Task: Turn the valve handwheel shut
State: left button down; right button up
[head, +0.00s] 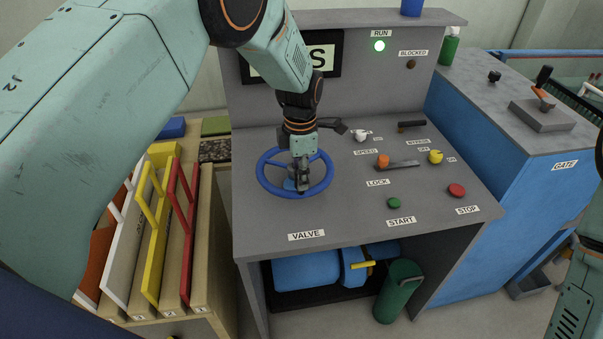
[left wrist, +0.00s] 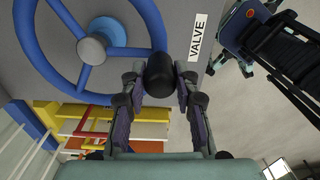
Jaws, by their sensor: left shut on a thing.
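The valve handwheel (head: 262,175) is a blue ring with spokes on the grey console top, behind the VALVE label (head: 306,235). The left wrist view shows its rim (left wrist: 27,42) and its grey hub (left wrist: 92,48) close up. A black handle knob (left wrist: 159,72) stands at the wheel's rim. My left gripper (head: 299,182) reaches down over the near part of the wheel. In the left wrist view its fingers are shut on the black knob, one on each side. In the head view the gripper hides the knob and part of the wheel. My right gripper is not in view.
Right of the wheel, the console (head: 345,215) carries an orange-knobbed SPEED lever (head: 383,161), a yellow knob (head: 436,157), a green START button (head: 394,202) and a red STOP button (head: 456,190). A green RUN lamp (head: 379,46) glows. A rack of coloured frames (head: 185,235) stands left.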

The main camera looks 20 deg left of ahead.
pick_arm(q)
jog(key=shift+w+d+r, duration=0.15)
jog(key=shift+w+r, duration=0.05)
jog(key=shift+w, duration=0.1)
jog(key=c, duration=1.4)
grip_release()
jog(key=o, duration=0.4)
jog(key=shift+s+d+f, duration=0.1)
jog(key=shift+s, duration=0.05)
jog(key=shift+r, duration=0.4)
notch_tip(320, 180, up, 11)
jog(key=shift+r, duration=0.1)
